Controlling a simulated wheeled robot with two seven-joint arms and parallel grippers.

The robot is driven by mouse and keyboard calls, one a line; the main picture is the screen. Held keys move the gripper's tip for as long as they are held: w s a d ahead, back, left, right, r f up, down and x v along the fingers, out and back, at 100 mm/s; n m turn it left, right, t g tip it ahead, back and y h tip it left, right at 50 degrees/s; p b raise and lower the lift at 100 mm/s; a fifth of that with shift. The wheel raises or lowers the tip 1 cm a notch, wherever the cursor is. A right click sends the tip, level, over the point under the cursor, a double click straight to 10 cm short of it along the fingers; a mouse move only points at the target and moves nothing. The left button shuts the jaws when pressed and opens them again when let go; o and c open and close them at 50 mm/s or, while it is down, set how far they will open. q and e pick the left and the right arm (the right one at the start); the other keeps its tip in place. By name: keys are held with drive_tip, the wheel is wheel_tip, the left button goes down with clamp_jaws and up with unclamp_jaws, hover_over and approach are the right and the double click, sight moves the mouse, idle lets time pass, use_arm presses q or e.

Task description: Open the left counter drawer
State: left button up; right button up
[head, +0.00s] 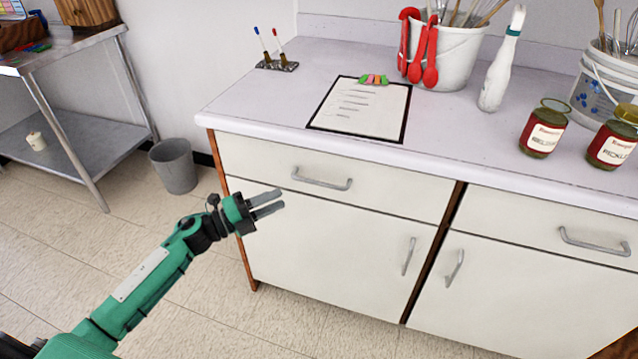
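The left counter drawer (390,188) is a white front under the counter top, closed flush with the cabinet. Its grey bar handle (321,181) sits left of the middle of the front. My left gripper (275,204) is open and empty, its two grey fingers pointing right. In the picture it is left of and a little below the handle, in front of the cabinet, and apart from the handle. My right gripper is not in view.
A right drawer (510,222) and cabinet doors (310,245) are closed. A grey bin (174,165) and steel table (85,135) stand left.

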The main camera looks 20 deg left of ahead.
sight(316, 181)
use_arm(q)
drive_tip(key=x, duration=1.2)
drive_tip(key=shift+f+p, duration=0.2)
drive_tip(key=shift+p, duration=0.15)
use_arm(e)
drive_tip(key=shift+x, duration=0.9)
use_arm(q)
drive_tip(key=shift+a, duration=0.1)
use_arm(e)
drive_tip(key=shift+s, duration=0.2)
use_arm(q)
clamp_jaws()
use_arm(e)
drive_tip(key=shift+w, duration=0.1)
